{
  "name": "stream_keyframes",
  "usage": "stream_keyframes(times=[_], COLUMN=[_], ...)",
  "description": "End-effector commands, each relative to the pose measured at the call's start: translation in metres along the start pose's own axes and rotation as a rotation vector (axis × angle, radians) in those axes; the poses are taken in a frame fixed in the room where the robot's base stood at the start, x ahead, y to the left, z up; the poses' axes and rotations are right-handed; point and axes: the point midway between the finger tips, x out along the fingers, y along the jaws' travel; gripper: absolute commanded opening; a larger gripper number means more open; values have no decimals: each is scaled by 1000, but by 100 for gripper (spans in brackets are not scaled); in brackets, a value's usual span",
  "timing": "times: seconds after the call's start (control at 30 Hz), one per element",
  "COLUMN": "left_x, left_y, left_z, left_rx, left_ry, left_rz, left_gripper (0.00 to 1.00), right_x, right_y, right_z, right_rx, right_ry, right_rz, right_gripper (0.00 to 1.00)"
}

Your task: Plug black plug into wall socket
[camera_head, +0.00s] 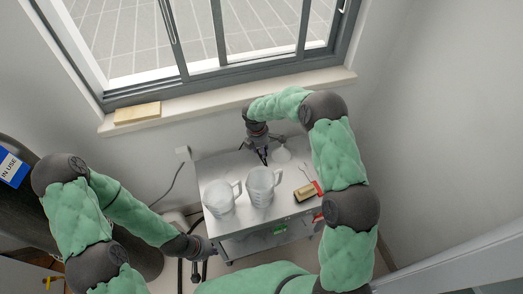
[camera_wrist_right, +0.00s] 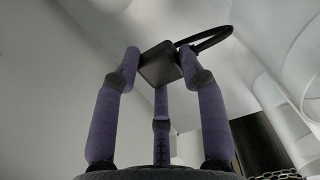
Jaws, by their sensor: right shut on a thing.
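The black plug (camera_wrist_right: 160,62) is in the right wrist view, with its dark cord curving off to the upper right. My right gripper (camera_wrist_right: 160,75) is shut on it, with purple fingers around the plug. In the head view my right gripper (camera_head: 263,155) is over the back of the cart, and the plug is too small there to make out. A small white fitting on the wall (camera_head: 182,151), which looks like the wall socket, is left of this gripper and apart from it. My left gripper (camera_head: 199,268) is low at the cart's front left, its fingers apart and seemingly empty.
Two clear jugs (camera_head: 219,197) (camera_head: 262,185) stand on the grey cart (camera_head: 229,165). A brush-like item (camera_head: 305,192) lies at its right. A thin dark cable (camera_head: 173,183) hangs on the wall. A wooden block (camera_head: 137,113) lies on the window sill (camera_head: 225,101).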

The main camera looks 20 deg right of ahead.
Motion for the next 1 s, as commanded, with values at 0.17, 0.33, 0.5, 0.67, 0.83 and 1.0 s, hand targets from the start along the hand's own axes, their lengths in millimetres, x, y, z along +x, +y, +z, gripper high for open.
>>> stream_keyframes(times=[0.17,0.33,0.5,0.67,0.83,1.0], left_x=[-1,-13,-30,-42,-37,-35], left_y=[0,4,11,15,13,12], left_z=[0,1,1,2,2,2], left_rx=[0,0,0,0,0,0], left_ry=[0,0,0,0,0,0], left_rz=[0,0,0,0,0,0], left_gripper=[0,0,0,0,0,0], right_x=[-2,-24,-57,-83,-73,-73], right_y=[0,0,0,-1,-28,-58], right_z=[0,3,6,9,-7,-33], right_rx=[1,8,19,29,127,293], right_ry=[0,0,1,2,9,35], right_rz=[0,-12,-36,-57,-135,-251], right_gripper=[13,13,13,13,13,13])
